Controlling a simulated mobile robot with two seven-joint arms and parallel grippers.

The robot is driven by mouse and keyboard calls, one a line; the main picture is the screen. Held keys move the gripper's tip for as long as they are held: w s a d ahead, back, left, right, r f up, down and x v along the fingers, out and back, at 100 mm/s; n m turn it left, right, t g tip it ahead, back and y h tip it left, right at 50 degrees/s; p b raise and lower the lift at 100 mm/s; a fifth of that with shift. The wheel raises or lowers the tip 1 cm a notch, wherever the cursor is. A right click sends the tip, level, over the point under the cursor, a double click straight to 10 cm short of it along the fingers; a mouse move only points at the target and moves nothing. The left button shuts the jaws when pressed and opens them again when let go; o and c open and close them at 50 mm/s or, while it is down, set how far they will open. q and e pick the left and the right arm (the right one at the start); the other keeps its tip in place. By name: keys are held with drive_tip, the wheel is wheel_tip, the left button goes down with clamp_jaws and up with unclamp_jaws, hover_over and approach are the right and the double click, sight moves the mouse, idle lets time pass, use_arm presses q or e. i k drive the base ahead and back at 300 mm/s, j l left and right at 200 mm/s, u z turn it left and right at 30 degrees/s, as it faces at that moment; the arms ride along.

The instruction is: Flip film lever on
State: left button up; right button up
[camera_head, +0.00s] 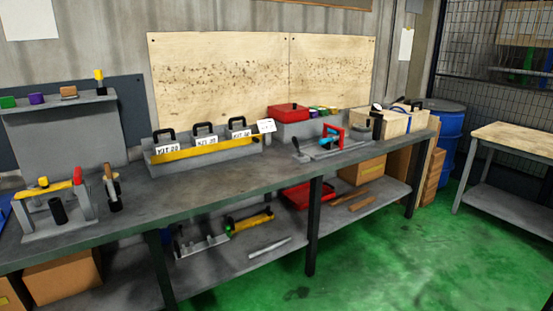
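I cannot single out a film lever with certainty in the head view. At the left end of the workbench (205,183) stands a grey fixture (60,228) with a yellow bar, a red part (78,178) and a black cylinder. Beside it an upright tool (112,190) with a brown top stands on the bench. Towards the right end is a device with a red handle (331,133) and a blue part (325,147). Neither of my grippers shows in this view.
A grey rack (205,157) with a yellow bar and "KIT 20" labels stands at the bench's back. A red case (288,112) sits right of it. Boxes and tools lie on the lower shelf (235,262). A blue barrel (447,130) and wooden-topped table (515,137) stand right; green floor (385,255) is clear.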

sight(295, 140)
drive_tip(key=i+j+z, duration=0.5)
drive_tip(key=i+j, duration=0.15)
drive_tip(key=j, duration=0.2)
drive_tip(key=i+l, duration=0.25)
drive_tip(key=i, duration=0.2)
drive_tip(key=i+l, duration=0.3)
drive_tip(key=i, duration=0.15)
drive_tip(key=i+l+z, duration=0.1)
drive_tip(key=i+l, duration=0.15)
drive_tip(key=i, duration=0.2)
drive_tip(key=i+l, duration=0.2)
drive_tip(key=i, duration=0.25)
drive_tip(key=i+l, duration=0.25)
drive_tip(key=i, duration=0.2)
drive_tip(key=z, duration=0.05)
